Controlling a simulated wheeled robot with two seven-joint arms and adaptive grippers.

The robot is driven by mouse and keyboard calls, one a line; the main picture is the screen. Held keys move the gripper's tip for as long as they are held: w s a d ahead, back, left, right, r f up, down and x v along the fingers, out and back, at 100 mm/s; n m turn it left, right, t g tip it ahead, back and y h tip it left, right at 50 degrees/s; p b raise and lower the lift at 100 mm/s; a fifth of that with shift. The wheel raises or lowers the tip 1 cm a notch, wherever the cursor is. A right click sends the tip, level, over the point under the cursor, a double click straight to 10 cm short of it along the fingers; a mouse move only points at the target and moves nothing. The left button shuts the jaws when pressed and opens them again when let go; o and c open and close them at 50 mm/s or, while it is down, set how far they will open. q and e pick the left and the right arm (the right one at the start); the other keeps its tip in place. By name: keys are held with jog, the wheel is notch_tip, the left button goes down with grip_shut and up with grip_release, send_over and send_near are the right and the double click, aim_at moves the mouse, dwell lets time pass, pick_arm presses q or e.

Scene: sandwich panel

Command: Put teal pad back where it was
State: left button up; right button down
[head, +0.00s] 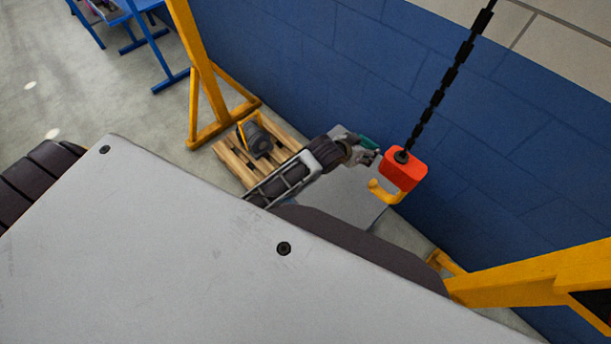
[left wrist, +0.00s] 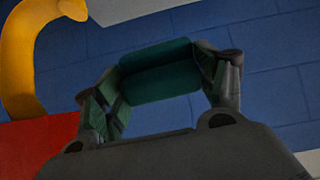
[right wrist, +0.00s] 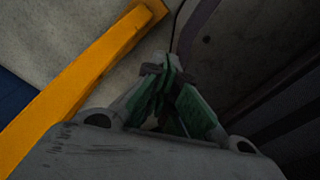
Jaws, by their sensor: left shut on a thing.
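The teal pad (left wrist: 155,72) is a dark teal rounded block held crosswise between the fingers of my left gripper (left wrist: 160,85) in the left wrist view. In the head view the left gripper (head: 366,154) is beside the red hook block, and a bit of the teal pad (head: 370,143) shows there. My right gripper (right wrist: 165,78) shows only in the right wrist view; its fingertips are together, with nothing visible between them.
A red hook block (head: 404,166) with a yellow hook (head: 386,193) hangs from a black chain (head: 438,95) right of the left gripper. A grey panel (head: 340,200) lies below. A wooden pallet (head: 240,168) carries a dark motor-like unit (head: 258,140). Yellow frame legs (head: 202,95) stand near the blue wall (head: 320,60).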

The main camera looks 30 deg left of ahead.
pick_arm(q)
jog(key=shift+s+d+f+g, duration=0.15)
jog(key=shift+f+g, duration=0.55)
jog(key=s+a+f+n+g+y+b, duration=0.1)
jog(key=s+a+f+n+g+b, duration=0.1)
jog(key=a, duration=0.6)
jog(key=s+a+f+n+g+y+b, duration=0.2)
jog(key=s+a+f+g, duration=0.2)
jog(key=a, duration=0.4)
jog(key=shift+s+a+f+g+y, duration=0.3)
jog(key=shift+f+g, duration=0.2)
jog(key=shift+g, duration=0.6)
pick_arm(e)
jog(key=shift+w+d+f, duration=0.6)
jog(key=shift+d+f, duration=0.25)
jog(key=shift+f, duration=0.05)
jog(key=shift+w+d+f, duration=0.6)
jog(key=shift+d+f, duration=0.2)
jog(key=shift+f, duration=0.05)
pick_arm(q)
notch_tip(320, 180, down, 5)
jog(key=shift+f+b, duration=0.15)
jog(key=shift+b, duration=0.25)
jog(key=shift+f, duration=0.5)
pick_arm(e)
jog(key=shift+w+a+f, duration=0.1)
jog(key=shift+w+a, duration=0.55)
jog(key=shift+w, duration=0.25)
